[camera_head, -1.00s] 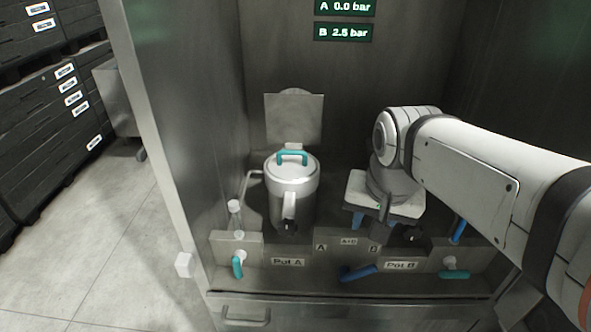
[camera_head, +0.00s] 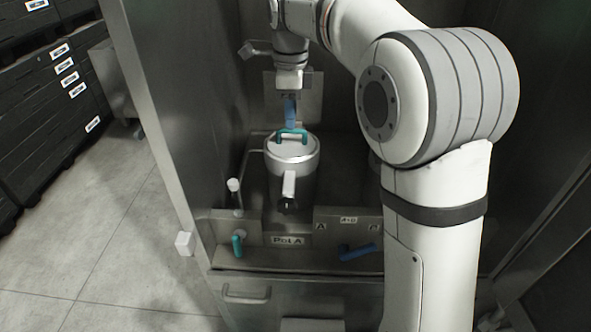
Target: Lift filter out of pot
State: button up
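Pot A (camera_head: 291,176) is a steel cylinder in the cabinet bay, left of my arm. A round light top with a teal handle (camera_head: 292,133) sits in its mouth; this appears to be the filter, and its body is hidden inside the pot. My gripper (camera_head: 291,122) points down over the pot, its blue fingers at the teal handle's top bar. The fingers overlap in this view, so I cannot tell whether they are open or shut, or whether they touch the handle.
A square plate (camera_head: 313,100) stands upright behind the pot. A teal valve lever (camera_head: 237,246) and a blue lever (camera_head: 357,252) are on the front ledge. The cabinet's left wall (camera_head: 188,110) is close. My arm hides the right side.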

aim_at(292, 131)
notch_tip(292, 131, down, 5)
jog(key=shift+w+f+p, duration=0.1)
jog(key=shift+f+p, duration=0.1)
jog(key=shift+p, duration=0.35)
jog(key=shift+c, duration=0.2)
grip_shut()
jog(key=shift+r, duration=0.1)
dwell(0.8)
